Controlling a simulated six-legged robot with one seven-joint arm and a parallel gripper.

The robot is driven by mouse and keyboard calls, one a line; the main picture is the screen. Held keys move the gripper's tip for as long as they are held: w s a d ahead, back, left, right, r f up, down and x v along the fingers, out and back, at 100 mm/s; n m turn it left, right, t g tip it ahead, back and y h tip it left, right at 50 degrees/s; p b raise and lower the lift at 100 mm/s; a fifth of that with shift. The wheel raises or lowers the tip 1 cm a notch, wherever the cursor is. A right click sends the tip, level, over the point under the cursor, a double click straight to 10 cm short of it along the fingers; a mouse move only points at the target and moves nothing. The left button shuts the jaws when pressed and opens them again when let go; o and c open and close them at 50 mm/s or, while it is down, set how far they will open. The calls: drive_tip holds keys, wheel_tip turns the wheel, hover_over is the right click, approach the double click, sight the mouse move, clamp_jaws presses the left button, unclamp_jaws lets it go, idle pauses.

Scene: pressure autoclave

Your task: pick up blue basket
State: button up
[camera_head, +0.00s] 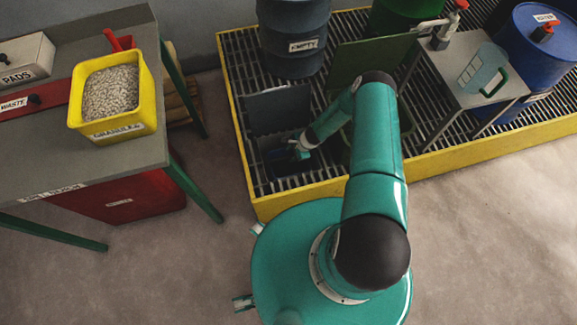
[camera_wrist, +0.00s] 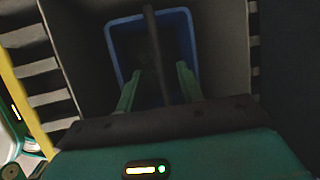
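The blue basket (camera_wrist: 121,48) sits low inside a grey open box in the wrist view. A dark bar, which looks like its handle (camera_wrist: 153,35), runs across the basket's middle. My gripper (camera_wrist: 158,69) reaches over the basket with its two green fingers apart, one on each side of the bar. Gaps show between the bar and both fingers. In the head view my gripper (camera_head: 299,149) is down in the box, and only a dark blue bit of the basket (camera_head: 278,156) shows beside it. The basket's inside is dark.
The grey box (camera_head: 278,110) stands on a yellow-edged grating (camera_head: 330,186), its walls close around my gripper. An EMPTY drum (camera_head: 293,25) stands behind it. A green lid (camera_head: 357,62) stands right of it. A table with a yellow granules bin (camera_head: 101,131) is at left.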

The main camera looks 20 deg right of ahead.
sight(287, 157)
drive_tip(key=x, duration=0.4)
drive_tip(key=shift+a+f, duration=0.2)
drive_tip(key=shift+a, duration=0.2)
drive_tip(key=shift+w+f, duration=0.15)
drive_tip(key=shift+f, duration=0.05)
drive_tip(key=shift+f, duration=0.25)
drive_tip(key=shift+c, duration=0.3)
clamp_jaws()
